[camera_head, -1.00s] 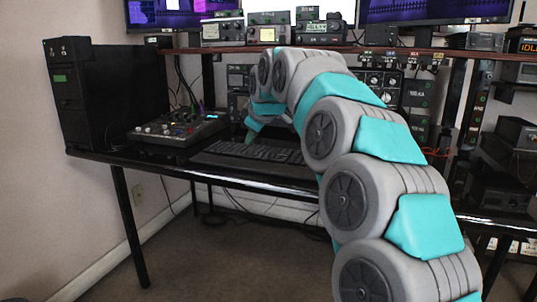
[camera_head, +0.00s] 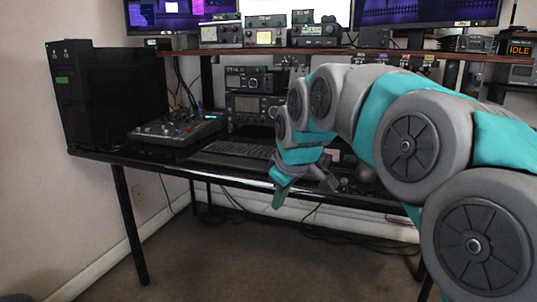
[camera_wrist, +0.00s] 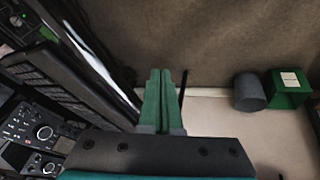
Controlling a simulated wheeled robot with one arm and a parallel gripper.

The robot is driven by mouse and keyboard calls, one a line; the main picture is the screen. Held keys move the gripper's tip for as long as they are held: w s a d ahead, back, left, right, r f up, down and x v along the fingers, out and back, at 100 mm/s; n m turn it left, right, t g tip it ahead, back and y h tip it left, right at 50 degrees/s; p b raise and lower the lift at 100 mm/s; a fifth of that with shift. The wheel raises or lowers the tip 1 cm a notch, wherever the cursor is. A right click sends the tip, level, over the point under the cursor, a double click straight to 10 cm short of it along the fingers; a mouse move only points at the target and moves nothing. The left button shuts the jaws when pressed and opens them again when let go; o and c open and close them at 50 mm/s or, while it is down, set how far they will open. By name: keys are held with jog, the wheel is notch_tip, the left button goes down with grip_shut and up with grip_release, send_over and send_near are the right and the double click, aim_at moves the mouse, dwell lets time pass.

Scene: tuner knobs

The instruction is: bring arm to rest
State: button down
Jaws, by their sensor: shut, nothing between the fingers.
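My gripper (camera_head: 279,192) is in front of the desk's front edge, to the right of the desk's middle in the head view. Its green fingers (camera_wrist: 157,100) lie side by side in the wrist view, shut with nothing between them. The fingers point down toward the floor past the desk edge. My arm bends in from the right side of the head view and covers the right part of the desk.
The desk (camera_head: 240,180) holds a keyboard (camera_head: 237,149), a mixer with knobs (camera_head: 177,129) and a black tower (camera_head: 103,95). Radios stand on the shelf (camera_head: 270,50) above. In the wrist view a grey bin (camera_wrist: 249,92) and a green box (camera_wrist: 289,90) stand on the floor.

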jog(key=s+d+f+m+g, duration=0.2)
jog(key=s+f, duration=0.4)
jog(key=s, duration=0.6)
jog(key=s+d+f+m+g+h, duration=0.1)
jog(key=s+d+f+m, duration=0.3)
jog(key=s, duration=0.8)
jog(key=s+d+f+m+g+h+p, duration=0.1)
jog(key=s+d+f+m+g, duration=0.2)
jog(key=s, duration=0.9)
jog(key=d+f, duration=0.3)
jog(key=f, duration=0.2)
jog(key=shift+s+d+m+g, duration=0.25)
jog(key=shift+d+m+g, duration=0.05)
jog(key=shift+m+g, duration=0.1)
jog(key=shift+w+f, duration=0.1)
